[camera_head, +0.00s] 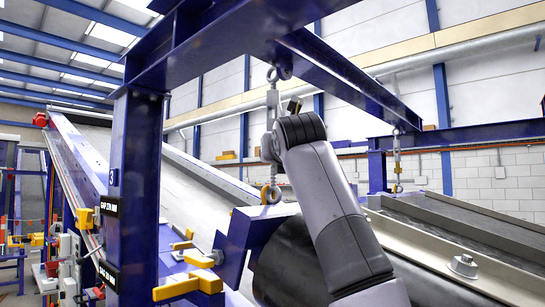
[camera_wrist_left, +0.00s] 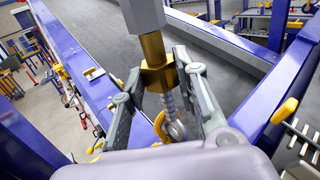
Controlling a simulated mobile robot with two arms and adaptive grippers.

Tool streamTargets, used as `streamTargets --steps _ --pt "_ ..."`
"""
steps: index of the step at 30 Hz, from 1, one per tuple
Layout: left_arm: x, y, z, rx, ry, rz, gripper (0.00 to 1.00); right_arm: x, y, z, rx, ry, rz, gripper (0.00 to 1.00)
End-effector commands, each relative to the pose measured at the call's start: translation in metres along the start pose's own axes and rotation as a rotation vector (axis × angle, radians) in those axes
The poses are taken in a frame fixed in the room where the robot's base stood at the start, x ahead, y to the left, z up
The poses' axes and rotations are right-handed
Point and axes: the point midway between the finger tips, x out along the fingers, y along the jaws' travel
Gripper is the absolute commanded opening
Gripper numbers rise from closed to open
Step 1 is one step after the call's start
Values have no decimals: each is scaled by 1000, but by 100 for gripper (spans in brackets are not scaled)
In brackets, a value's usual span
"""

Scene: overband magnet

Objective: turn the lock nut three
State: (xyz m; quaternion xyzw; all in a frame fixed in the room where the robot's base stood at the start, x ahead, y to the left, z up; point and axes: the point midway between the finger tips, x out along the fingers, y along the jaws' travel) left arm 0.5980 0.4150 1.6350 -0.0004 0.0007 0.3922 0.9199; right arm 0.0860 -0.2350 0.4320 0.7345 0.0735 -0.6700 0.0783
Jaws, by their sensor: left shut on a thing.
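The lock nut (camera_wrist_left: 155,62) is a brass-coloured hex collar under the grey turnbuckle body (camera_wrist_left: 143,15) in the left wrist view. A threaded rod (camera_wrist_left: 168,103) runs down from it to an eye (camera_wrist_left: 176,130). My left gripper (camera_wrist_left: 162,72) has its two grey fingers shut on the nut, one on each side. In the head view the turnbuckle (camera_head: 272,103) hangs from the blue frame, with its lower eye (camera_head: 270,194) below. My grey arm covers part of it, and the nut is hidden there. My right gripper is in neither view.
A blue post (camera_head: 135,200) stands left of the turnbuckle, and a blue beam (camera_head: 345,80) passes above. Another turnbuckle (camera_head: 397,160) hangs farther right. Yellow clamps (camera_head: 190,285) sit low at left. A conveyor belt (camera_wrist_left: 220,60) lies behind the nut.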

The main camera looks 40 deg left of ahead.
Motion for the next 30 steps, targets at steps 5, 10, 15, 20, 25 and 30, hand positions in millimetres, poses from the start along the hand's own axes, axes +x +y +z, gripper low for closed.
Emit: streamTargets --steps 5,10,15,20,25,30 --pt "0 2 -3 -3 -1 -59 0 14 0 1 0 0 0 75" --pt "0 4 -3 -3 -2 -114 0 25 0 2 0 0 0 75" --pt "1 4 -2 -2 -1 -167 0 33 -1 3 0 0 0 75" --pt "1 4 -1 0 -1 -187 0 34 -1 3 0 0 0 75" --pt "1 4 0 0 0 -187 0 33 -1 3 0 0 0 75" --pt "1 5 -2 -1 0 -199 0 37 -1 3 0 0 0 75"
